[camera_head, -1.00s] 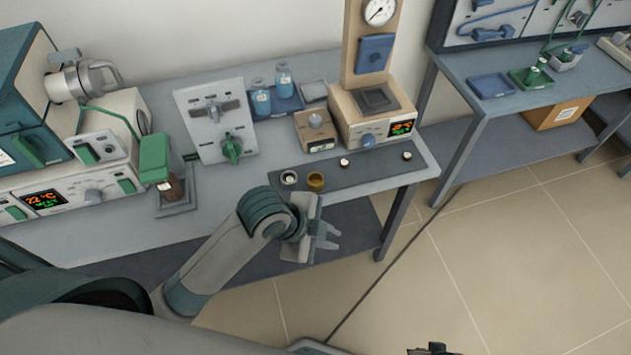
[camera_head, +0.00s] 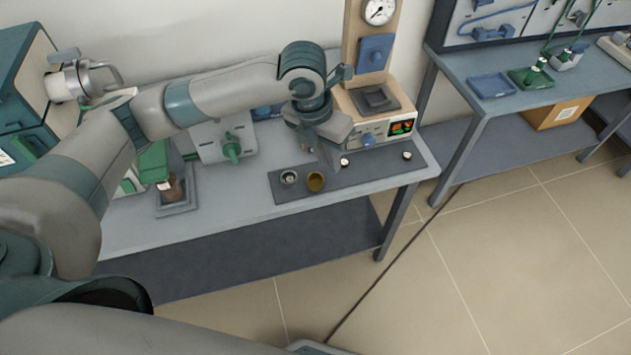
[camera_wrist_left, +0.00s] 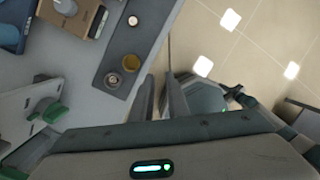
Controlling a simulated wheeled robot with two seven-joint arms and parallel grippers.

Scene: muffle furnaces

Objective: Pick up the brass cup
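The brass cup (camera_head: 316,181) stands upright on a dark mat (camera_head: 352,179) on the bench. It also shows in the left wrist view (camera_wrist_left: 131,63), beyond the fingers. My left gripper (camera_head: 330,160) is above the mat, just above and to the right of the cup in the head view, apart from it. In the left wrist view its two fingers (camera_wrist_left: 160,97) stand apart with nothing between them, so it is open and empty. My right gripper is not in clear view.
A silver-grey cup (camera_head: 289,177) stands close left of the brass cup. Small round items (camera_head: 407,155) lie on the mat's right part. A wooden instrument with a display (camera_head: 402,127) stands behind the mat. A green-topped device (camera_head: 153,162) is at left. The bench front is clear.

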